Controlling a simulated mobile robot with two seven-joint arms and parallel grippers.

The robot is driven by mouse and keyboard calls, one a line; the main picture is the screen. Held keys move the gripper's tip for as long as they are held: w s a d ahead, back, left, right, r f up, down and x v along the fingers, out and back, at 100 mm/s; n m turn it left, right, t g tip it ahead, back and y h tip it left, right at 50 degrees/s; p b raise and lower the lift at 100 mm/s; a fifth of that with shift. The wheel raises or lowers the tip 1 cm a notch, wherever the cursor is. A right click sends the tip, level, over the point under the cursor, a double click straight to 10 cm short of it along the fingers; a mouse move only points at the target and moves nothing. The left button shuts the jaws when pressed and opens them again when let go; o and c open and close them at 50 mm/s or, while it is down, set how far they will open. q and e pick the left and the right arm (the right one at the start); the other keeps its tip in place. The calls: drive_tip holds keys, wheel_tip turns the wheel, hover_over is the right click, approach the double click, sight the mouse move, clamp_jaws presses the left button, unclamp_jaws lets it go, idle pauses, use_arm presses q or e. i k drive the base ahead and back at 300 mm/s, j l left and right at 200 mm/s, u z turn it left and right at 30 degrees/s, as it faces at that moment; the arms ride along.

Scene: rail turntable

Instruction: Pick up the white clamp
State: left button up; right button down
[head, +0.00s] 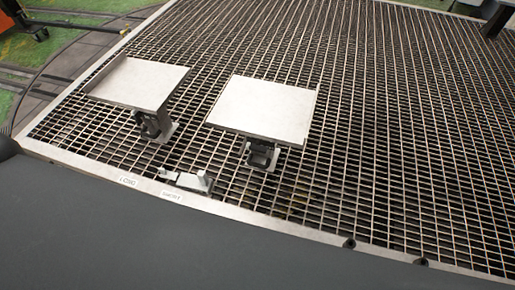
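A small pale grey-white piece (189,180), which looks like the clamp, lies on the metal grating near its front edge in the head view. Neither of my grippers shows in this view.
Two pale square plates, left (139,82) and right (263,108), stand on dark brackets above the grating (400,130). The grating to the right is clear. A dark post (497,20) stands at the far right.

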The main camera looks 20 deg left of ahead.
sight(201, 182)
drive_tip(key=u, duration=1.35)
